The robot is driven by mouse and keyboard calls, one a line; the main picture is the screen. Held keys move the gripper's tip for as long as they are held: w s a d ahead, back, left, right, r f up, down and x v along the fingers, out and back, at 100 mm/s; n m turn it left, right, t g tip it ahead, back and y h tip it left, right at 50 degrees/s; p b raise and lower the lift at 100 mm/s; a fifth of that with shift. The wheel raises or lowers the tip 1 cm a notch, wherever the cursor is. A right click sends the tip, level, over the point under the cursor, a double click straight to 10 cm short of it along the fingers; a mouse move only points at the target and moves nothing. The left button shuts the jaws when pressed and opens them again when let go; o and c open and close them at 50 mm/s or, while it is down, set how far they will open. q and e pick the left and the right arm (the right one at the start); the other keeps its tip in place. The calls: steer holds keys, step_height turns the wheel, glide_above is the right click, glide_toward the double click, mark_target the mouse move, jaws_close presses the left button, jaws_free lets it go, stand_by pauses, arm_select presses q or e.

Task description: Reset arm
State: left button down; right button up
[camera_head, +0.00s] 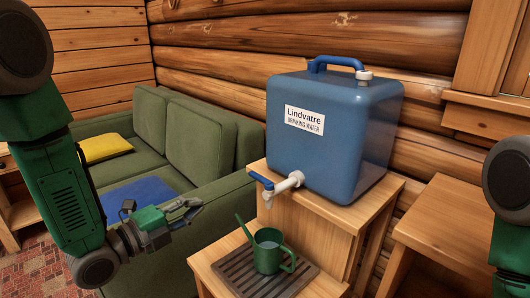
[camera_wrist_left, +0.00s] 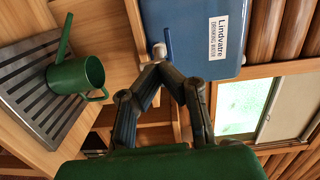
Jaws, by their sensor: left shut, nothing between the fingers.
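My left gripper (camera_head: 197,208) is shut and empty. It hangs in front of the green sofa, left of the water tap and apart from it. In the left wrist view its fingers (camera_wrist_left: 165,72) come together at the tips with nothing between them. Part of my right arm shows at the right edge of the head view; its gripper is out of view.
A blue water container (camera_head: 345,135) with a white tap (camera_head: 287,184) stands on a wooden stand (camera_head: 310,228). A green watering can (camera_head: 267,252) stands upright on a slatted tray (camera_head: 305,284) below. A wooden table (camera_head: 455,225) is at right.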

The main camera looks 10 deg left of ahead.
arm_select(q)
steer(key=s+f+n+g+y+p, duration=0.4)
steer(key=s+f+n+g+y, duration=0.2)
steer(key=s+f+n, duration=0.65)
steer(key=s+a+f+n+g+y+p, duration=0.1)
steer(key=s+f+n+g, duration=0.3)
steer(key=s, duration=0.5)
steer(key=s+a+f+n+g+y+p, duration=0.2)
steer(key=s+a+f+n+g+p, duration=0.1)
steer(key=s+n, duration=0.4)
steer(key=s+f+g, duration=0.1)
steer(key=s, duration=0.2)
steer(key=shift+s+a+y, duration=0.2)
steer(key=shift+a+y, duration=0.05)
steer(key=shift+y, duration=0.05)
steer(key=shift+d, duration=0.1)
steer(key=shift+w, duration=0.1)
